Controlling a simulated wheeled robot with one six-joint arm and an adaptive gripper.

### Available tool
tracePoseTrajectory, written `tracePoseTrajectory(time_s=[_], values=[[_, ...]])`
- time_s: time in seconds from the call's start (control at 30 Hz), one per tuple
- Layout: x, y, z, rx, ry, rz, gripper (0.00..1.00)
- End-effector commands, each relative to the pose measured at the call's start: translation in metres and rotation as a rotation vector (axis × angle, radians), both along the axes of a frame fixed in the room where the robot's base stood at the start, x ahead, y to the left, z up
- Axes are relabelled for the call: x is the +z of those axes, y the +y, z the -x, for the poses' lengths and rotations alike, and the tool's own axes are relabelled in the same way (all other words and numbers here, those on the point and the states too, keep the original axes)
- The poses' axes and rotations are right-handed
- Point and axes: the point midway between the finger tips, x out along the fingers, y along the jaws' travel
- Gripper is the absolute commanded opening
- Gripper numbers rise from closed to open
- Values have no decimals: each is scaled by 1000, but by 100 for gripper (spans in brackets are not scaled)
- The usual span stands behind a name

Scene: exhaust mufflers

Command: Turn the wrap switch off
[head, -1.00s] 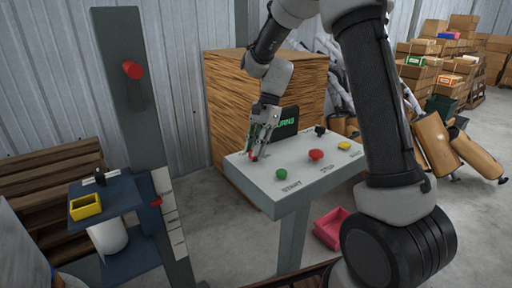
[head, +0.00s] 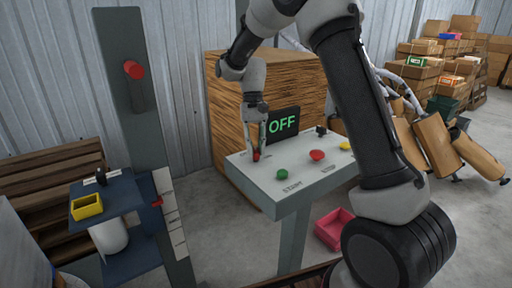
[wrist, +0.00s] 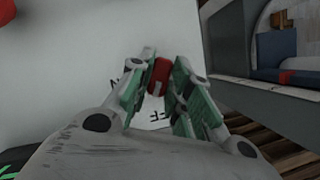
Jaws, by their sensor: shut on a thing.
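The red switch knob (head: 256,156) sits at the back left of the pale control panel (head: 260,187). My gripper (head: 258,146) points down onto it from above. In the wrist view my gripper (wrist: 161,92) has its green-padded fingers shut on the red knob (wrist: 160,72). Black lettering shows on the panel beside the knob, partly hidden by the fingers. A black display (head: 283,124) behind the panel reads OFF in green.
A green START button (head: 282,174), a red STOP button (head: 317,155) and a yellow button (head: 345,146) share the panel. A grey post with a red knob (head: 134,69) stands at left. A pink bin (head: 335,229) lies on the floor.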

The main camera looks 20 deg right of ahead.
Motion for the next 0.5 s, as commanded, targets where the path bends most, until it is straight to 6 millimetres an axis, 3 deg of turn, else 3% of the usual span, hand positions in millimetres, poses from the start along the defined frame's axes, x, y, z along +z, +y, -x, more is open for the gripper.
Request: tracePoseTrajectory(time_s=[0.5], values=[[1, 2, -1, 386, -4, 1, 0]])
